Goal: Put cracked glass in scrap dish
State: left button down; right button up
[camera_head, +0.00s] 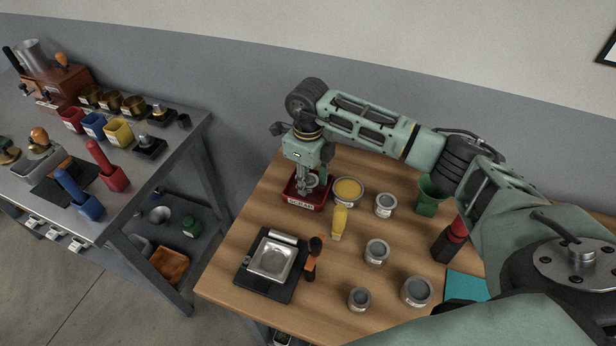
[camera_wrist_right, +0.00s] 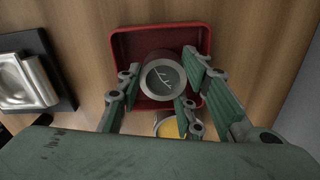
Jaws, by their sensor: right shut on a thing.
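The cracked glass (camera_wrist_right: 163,79) is a round dark disc with white crack lines and a grey metal rim. It sits between the fingers of my right gripper (camera_wrist_right: 160,92), which is shut on it. The scrap dish (camera_wrist_right: 127,44) is a shallow red tray, seen beyond the glass in the right wrist view. In the head view the scrap dish (camera_head: 301,203), with a white label, stands at the table's back left, and my right gripper (camera_head: 308,183) points down over it. I cannot tell whether the glass touches the dish floor. My left gripper is not in view.
A tin with yellow contents (camera_head: 348,191) stands close beside the dish. Several grey tins, a yellow tool (camera_head: 339,222), a green cup (camera_head: 430,195) and a scale-like tray (camera_head: 272,260) share the wooden table. A grey bench (camera_head: 140,185) stands left, across a gap.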

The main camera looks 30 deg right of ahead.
aim_at(308, 182)
jog(key=shift+f, duration=0.15)
jog(key=o, duration=0.9)
jog(key=shift+r, duration=0.4)
jog(key=shift+r+b, duration=1.35)
jog(key=shift+r, duration=4.5)
